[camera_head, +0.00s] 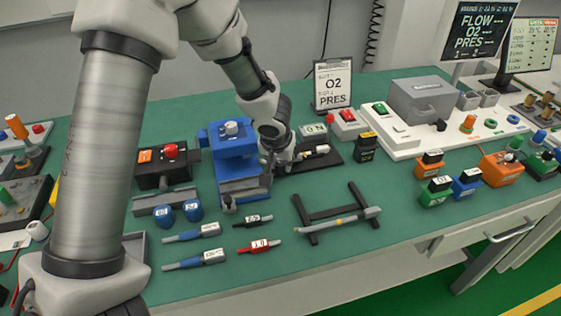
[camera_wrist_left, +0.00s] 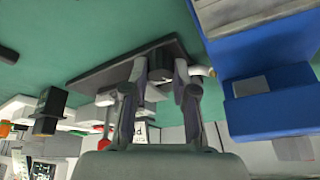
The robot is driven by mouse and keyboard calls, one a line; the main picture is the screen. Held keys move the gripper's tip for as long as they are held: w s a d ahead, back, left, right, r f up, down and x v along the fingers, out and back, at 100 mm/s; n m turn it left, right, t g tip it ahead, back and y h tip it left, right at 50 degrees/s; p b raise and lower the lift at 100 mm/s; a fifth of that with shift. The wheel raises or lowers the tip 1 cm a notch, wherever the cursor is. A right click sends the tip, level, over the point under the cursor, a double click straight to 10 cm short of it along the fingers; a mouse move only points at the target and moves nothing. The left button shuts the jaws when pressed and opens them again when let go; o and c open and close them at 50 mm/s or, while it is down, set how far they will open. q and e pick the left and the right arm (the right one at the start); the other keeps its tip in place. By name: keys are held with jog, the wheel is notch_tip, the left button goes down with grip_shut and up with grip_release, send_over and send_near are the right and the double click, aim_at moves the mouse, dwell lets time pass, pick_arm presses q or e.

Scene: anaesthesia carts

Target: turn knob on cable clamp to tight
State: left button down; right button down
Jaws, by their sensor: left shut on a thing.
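The cable clamp appears to be the low device on a black base plate (camera_head: 324,165), right of the blue machine. In the left wrist view its dark base plate (camera_wrist_left: 100,72) spans behind the fingers. My left gripper (camera_head: 282,165) reaches down at the left end of this plate. In the left wrist view my left gripper (camera_wrist_left: 161,78) has its two fingers around a small part, which appears to be the clamp's knob. That part is mostly hidden between the fingers, so its turned position cannot be read. My right gripper is not in view.
The blue machine (camera_head: 232,148) stands close on the left of the gripper. A black box (camera_head: 365,148) and a sign (camera_head: 333,86) stand nearby. In front lie a black stand (camera_head: 330,214) and several labelled tools.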

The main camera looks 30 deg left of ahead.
pick_arm(q)
jog(key=shift+f+m+h+b, duration=0.15)
jog(key=shift+m+h+b, duration=0.2)
jog(key=shift+m, duration=0.35)
jog(key=shift+m+h, duration=0.25)
jog(key=shift+m, duration=0.45)
jog(key=c, duration=0.9)
grip_release()
jog(key=v, duration=1.2)
jog(key=shift+s, duration=0.15)
